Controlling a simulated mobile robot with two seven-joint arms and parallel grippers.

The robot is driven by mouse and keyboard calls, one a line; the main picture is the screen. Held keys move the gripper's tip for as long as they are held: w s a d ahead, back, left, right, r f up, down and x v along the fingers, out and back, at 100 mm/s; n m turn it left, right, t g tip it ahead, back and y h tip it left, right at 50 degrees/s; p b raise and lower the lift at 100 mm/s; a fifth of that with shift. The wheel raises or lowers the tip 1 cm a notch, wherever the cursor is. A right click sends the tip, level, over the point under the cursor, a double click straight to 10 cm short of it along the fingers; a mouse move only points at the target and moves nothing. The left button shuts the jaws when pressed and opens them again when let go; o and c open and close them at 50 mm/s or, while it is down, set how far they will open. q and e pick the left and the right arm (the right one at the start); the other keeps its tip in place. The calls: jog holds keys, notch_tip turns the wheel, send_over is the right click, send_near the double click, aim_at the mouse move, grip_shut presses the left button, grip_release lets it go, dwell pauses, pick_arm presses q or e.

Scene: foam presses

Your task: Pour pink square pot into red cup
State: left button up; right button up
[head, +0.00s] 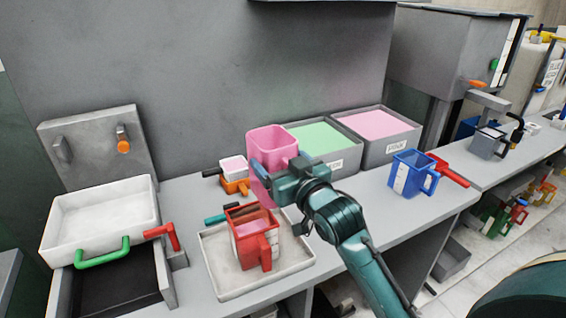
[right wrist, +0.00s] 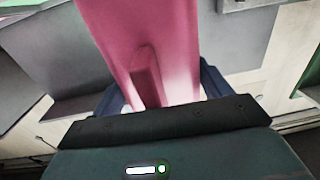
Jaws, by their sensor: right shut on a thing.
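The pink square pot (head: 268,143) is held up behind and above the red cup in the head view, and looks close to upright. My right gripper (head: 268,180) is shut on it; the pot (right wrist: 150,50) also fills the middle of the right wrist view, between the fingers (right wrist: 160,90). The red cup (head: 242,250) stands upright on a white tray (head: 222,288), with its handle toward the camera. Something pink shows inside the cup. The inside of the pot's bottom is hidden. My left gripper is not in view.
Bins of green (head: 322,140) and pink (head: 366,125) material stand at the back. A small orange cup (head: 236,186) sits left of the pot. A blue cup (head: 412,175) and a red-handled tool (head: 450,172) are at right. A white pan (head: 100,215) is at left.

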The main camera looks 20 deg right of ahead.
aim_at(284, 153)
jog(key=shift+r, duration=0.15)
jog(key=shift+r, duration=1.5)
jog(key=shift+f, duration=0.1)
